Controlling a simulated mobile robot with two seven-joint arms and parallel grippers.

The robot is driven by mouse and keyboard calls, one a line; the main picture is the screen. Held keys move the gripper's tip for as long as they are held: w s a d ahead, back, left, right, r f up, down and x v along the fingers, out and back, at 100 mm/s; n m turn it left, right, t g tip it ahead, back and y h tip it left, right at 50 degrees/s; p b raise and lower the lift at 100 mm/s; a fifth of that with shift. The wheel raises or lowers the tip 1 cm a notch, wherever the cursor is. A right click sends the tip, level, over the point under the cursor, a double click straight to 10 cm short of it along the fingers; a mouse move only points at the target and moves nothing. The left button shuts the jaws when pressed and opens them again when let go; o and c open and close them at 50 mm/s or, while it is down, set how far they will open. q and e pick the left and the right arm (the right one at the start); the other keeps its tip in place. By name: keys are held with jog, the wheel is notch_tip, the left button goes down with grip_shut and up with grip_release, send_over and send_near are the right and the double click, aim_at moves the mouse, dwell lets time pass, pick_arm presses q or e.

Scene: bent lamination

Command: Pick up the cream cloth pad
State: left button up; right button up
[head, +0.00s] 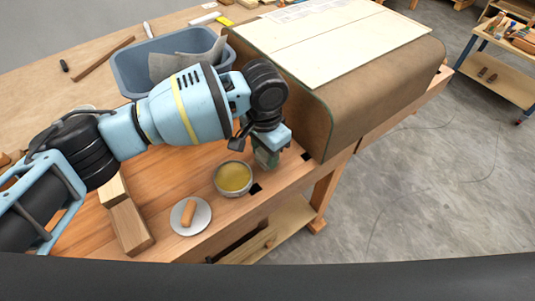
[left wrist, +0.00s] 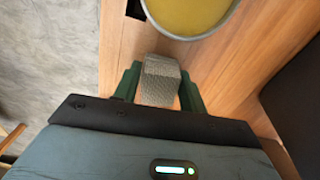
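The cream cloth pad (left wrist: 160,80), a small block with a woven, greyish-cream surface, shows in the left wrist view between the two green fingers of my left gripper (left wrist: 160,88). The fingers stand on either side of it, with a thin strip of wood visible beside the right finger, so they look open around it. In the head view my left gripper (head: 267,157) is low over the bench near its front edge, right of the bowl, and hides the pad. My right gripper is in neither view.
A metal bowl of yellow liquid (head: 233,178) stands close left of the gripper. A white disc (head: 190,216) with a small wooden roller is nearer. A large brown bent form (head: 350,118) rises close on the right. A grey-blue bin (head: 128,73) holding a cloth stands behind.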

pick_arm(q)
jog(key=c, duration=0.4)
jog(key=shift+r, duration=0.85)
jog(key=shift+s+d+r, duration=0.1)
jog(key=shift+s+r, duration=0.05)
jog(key=shift+r, duration=0.4)
jog(key=shift+s+d+r, duration=0.1)
jog(key=shift+r, duration=0.4)
jog(key=s+d, duration=0.2)
jog(key=s, duration=0.2)
jog(key=s+d, duration=0.3)
jog(key=s, duration=0.2)
jog(key=s+d+r+p, duration=0.1)
jog(key=s+d, duration=0.1)
jog(key=s, duration=0.2)
jog(key=shift+s+d+r, duration=0.1)
jog(key=shift+s+d, duration=0.15)
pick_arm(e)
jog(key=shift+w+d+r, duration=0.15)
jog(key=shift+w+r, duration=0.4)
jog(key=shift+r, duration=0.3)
pick_arm(q)
jog(key=o, duration=0.4)
jog(key=c, duration=0.3)
